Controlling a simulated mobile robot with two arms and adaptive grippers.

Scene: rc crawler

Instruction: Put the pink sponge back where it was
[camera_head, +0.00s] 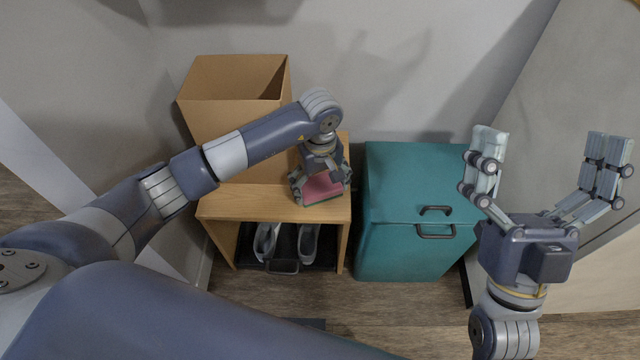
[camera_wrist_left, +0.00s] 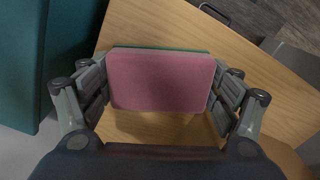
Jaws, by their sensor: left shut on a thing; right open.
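The pink sponge (camera_head: 322,190) is between the fingers of my left gripper (camera_head: 321,187), at the right side of the top of a small wooden bench. In the left wrist view the sponge (camera_wrist_left: 162,82) fills the space between the fingers of the left gripper (camera_wrist_left: 160,100), pink face toward the camera, with a thin green layer along its far edge. I cannot tell whether it touches the bench top (camera_wrist_left: 250,80) below. My right gripper (camera_head: 548,180) is open and empty at the right, fingers pointing up.
An open cardboard box (camera_head: 225,120) stands at the bench's back left. Shoes (camera_head: 268,242) sit on a dark tray under the bench (camera_head: 245,203). A teal lidded bin (camera_head: 400,200) stands close to its right. The bench's front left top is clear.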

